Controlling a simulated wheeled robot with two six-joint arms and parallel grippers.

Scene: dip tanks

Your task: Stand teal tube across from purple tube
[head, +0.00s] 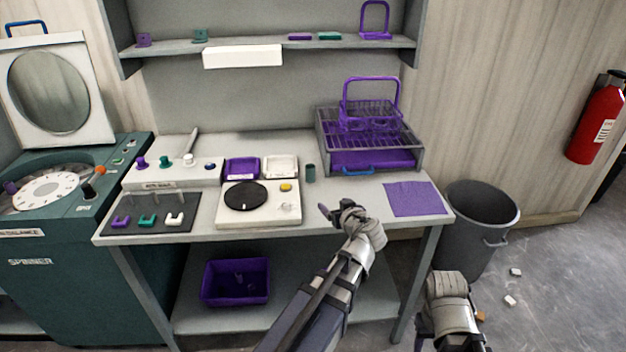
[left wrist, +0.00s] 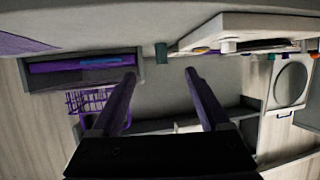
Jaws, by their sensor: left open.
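A small dark teal tube (head: 310,173) stands upright on the bench, right of the purple and white trays. In the left wrist view the teal tube (left wrist: 161,53) shows ahead, between the two fingers and beyond their tips. A purple piece (head: 10,187), which looks like the purple tube, stands at the left side of the spinner's round white rotor (head: 50,190). My left gripper (head: 334,210) is open and empty at the bench's front edge, apart from the teal tube; its open fingers (left wrist: 160,78) show in the wrist view. My right gripper (head: 425,328) is low at the bottom; its jaws are unclear.
The spinner (head: 60,255) stands left of the bench, lid raised. A white device with a black disc (head: 245,196) and a rack with a purple basket (head: 370,118) stand near the tube. A purple cloth (head: 413,199) lies at right. A grey bin (head: 480,225) stands beside the bench.

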